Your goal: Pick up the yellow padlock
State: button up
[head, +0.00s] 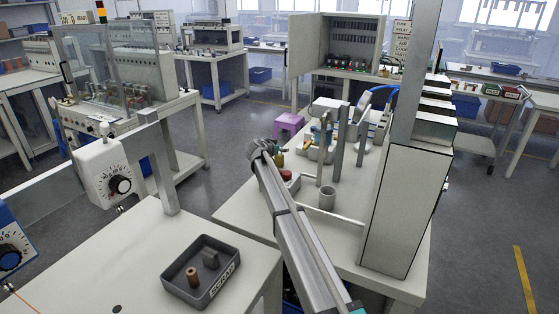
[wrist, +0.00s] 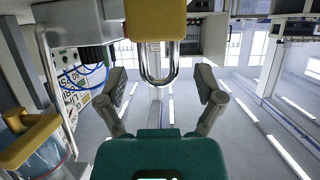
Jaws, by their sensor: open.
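The yellow padlock (wrist: 156,20) is large at the top centre of the wrist view, its body cut off by the top edge. Its grey U-shaped shackle (wrist: 158,82) points down the picture towards my gripper's teal body. My gripper (wrist: 161,84) is open, with one dark fingertip on each side of the shackle and a visible gap on both sides. Nothing is held. In the head view I cannot make out the fingers or clearly identify the padlock; my grey arm reaches over the workbench.
A jar with a yellow lid (wrist: 28,140) is close at the left of the wrist view. In the head view, a grey cup (head: 327,197) and upright posts stand on the workbench (head: 285,215) beside a tall panel (head: 405,200). A scrap tray (head: 181,289) lies on the front table.

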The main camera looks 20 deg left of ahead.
jog(key=shift+c, duration=0.3)
grip_shut()
jog(key=shift+r, duration=0.1)
jog(key=shift+r+p, duration=1.25)
jog(key=shift+p, duration=0.1)
jog(key=s+d+r+p, duration=0.6)
jog(key=s+r+p, duration=0.4)
jog(key=s, duration=0.2)
jog(key=shift+s+r, duration=0.15)
jog(key=shift+s, duration=0.2)
